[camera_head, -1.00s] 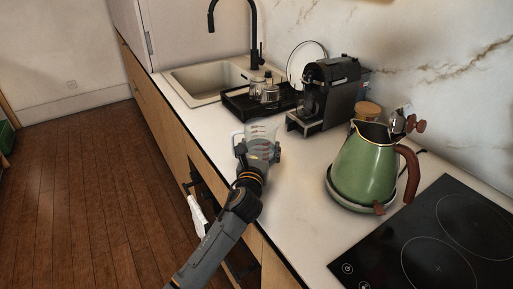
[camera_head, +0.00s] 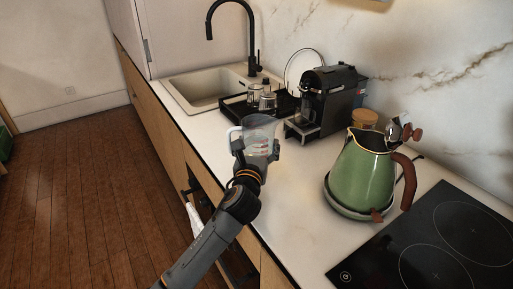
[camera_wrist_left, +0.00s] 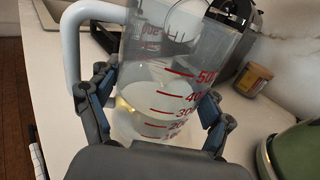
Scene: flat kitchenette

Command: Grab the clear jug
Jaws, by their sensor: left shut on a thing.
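The clear jug (camera_head: 260,134) is a see-through measuring jug with red marks and a pale handle on its left. It is at the front part of the counter, in front of the dark tray. My left gripper (camera_head: 256,156) is shut around its body, with one finger on each side. In the left wrist view the jug (camera_wrist_left: 185,60) stands between the fingers of the gripper (camera_wrist_left: 152,108), with its handle to the left. Whether its base touches the counter is hidden behind the gripper. My right gripper is not in view.
A green kettle (camera_head: 362,175) stands right of the jug, beside a black hob (camera_head: 440,240). A coffee machine (camera_head: 328,98) and a dark tray (camera_head: 240,107) with glassware are behind it. The sink (camera_head: 205,88) lies further back. The counter (camera_head: 295,190) between jug and kettle is clear.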

